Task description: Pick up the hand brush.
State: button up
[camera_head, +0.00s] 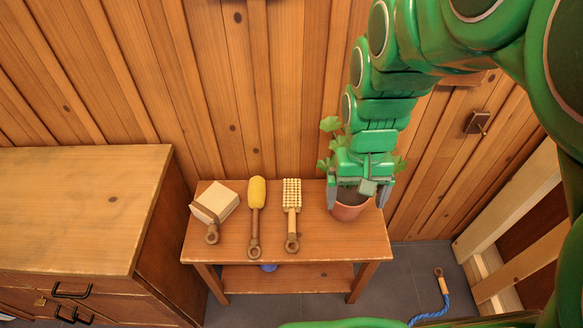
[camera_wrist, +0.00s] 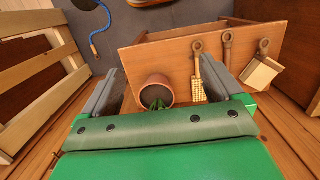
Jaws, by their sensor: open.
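A brush with rows of pale tufts facing up and a brown ringed handle (camera_head: 292,208) lies on the small wooden table (camera_head: 330,247); it looks like the hand brush. It also shows in the wrist view (camera_wrist: 198,62), its head partly behind my right finger. Left of it in the head view lie a yellow-headed duster (camera_head: 256,200) and a cream block with a brown ringed handle (camera_head: 216,203). My gripper (camera_head: 357,194) is open and empty, above the potted plant at the table's right end, to the right of the brush.
The terracotta plant pot (camera_head: 350,210) shows between my fingers in the wrist view (camera_wrist: 157,88). A wooden cabinet (camera_head: 80,205) stands at left, a plank wall behind. A blue ball (camera_head: 269,267) sits on the lower shelf. A blue rope (camera_head: 432,312) lies on the floor.

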jog(key=w+a+f, duration=0.2)
jog(key=w+f, duration=0.2)
jog(key=w, duration=0.3)
jog(key=t, duration=0.1)
send_near(292, 203)
jog(key=shift+s+d+f, duration=0.5)
jog(key=shift+d, duration=0.1)
jog(key=shift+w+a+f, duration=0.2)
jog(key=shift+f, duration=1.5)
jog(key=shift+w+a+f, duration=0.1)
jog(key=shift+a+f, duration=0.1)
jog(key=shift+f, duration=1.1)
jog(key=shift+a+f, duration=0.2)
jog(key=shift+f, duration=1.1)
jog(key=c, duration=1.2)
jog(key=shift+c, duration=0.2)
